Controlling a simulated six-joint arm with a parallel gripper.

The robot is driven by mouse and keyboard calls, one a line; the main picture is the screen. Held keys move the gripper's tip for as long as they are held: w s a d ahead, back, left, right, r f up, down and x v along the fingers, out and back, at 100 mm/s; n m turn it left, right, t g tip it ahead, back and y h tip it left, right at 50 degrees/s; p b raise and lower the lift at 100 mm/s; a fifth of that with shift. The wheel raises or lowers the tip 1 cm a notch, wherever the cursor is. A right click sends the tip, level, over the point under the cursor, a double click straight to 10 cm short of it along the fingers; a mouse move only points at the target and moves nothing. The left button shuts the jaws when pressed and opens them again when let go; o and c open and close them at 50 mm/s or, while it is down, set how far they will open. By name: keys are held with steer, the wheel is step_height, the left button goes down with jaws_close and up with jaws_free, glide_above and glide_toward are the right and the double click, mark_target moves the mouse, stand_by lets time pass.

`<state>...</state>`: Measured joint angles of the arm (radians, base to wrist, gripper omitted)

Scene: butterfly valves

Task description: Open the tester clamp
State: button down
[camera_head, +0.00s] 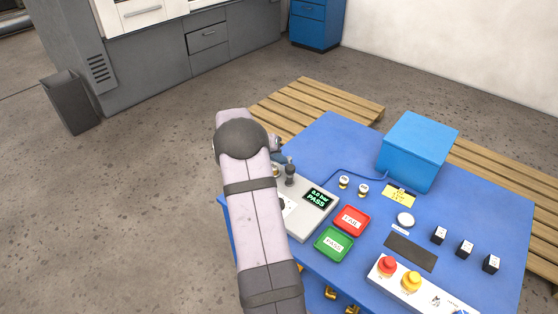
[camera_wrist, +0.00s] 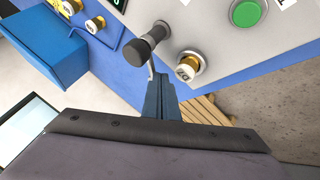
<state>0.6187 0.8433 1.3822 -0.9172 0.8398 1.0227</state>
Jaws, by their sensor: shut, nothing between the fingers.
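A white and brass valve (camera_wrist: 188,67) sits by the tester's edge beside the lever. My gripper (camera_wrist: 158,80), with blue fingers, is shut and empty just below the lever and left of the valve in the wrist view. Whether it touches the lever is unclear. My arm hides part of the tester in the head view.
A green button (camera_wrist: 248,12) is on the tester. A red tray (camera_head: 351,219) and a green tray (camera_head: 334,244) lie beside it. Two valves (camera_head: 343,182) stand near a blue box (camera_head: 417,150). A panel with red and yellow buttons (camera_head: 412,281) is at the front.

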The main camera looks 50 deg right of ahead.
mark_target(290, 161)
steer(key=shift+f, duration=0.15)
steer(key=shift+s+d+m+g+b, duration=0.1)
steer(key=shift+d+m+g+b, duration=0.45)
steer(key=shift+m+b, duration=0.35)
steer(key=shift+s+d+m+g+y+b, duration=0.25)
steer(key=shift+d+m+g+y, duration=0.1)
steer(key=shift+m+g, duration=0.35)
steer(key=shift+s+d+m+g+y+b, duration=0.2)
steer(key=shift+m+g+y, duration=0.2)
steer(key=shift+m, duration=0.5)
steer(key=shift+s+d, duration=0.15)
steer(key=shift+s+d+b, duration=0.35)
steer(key=shift+b, duration=0.3)
steer(key=shift+w+r, duration=0.1)
steer(key=shift+r, duration=0.15)
steer(key=w+p+v, duration=0.1)
steer(key=p+v, duration=0.8)
steer(key=shift+d+r+p, duration=0.25)
steer(key=shift+p, duration=0.05)
steer(key=shift+w, duration=0.2)
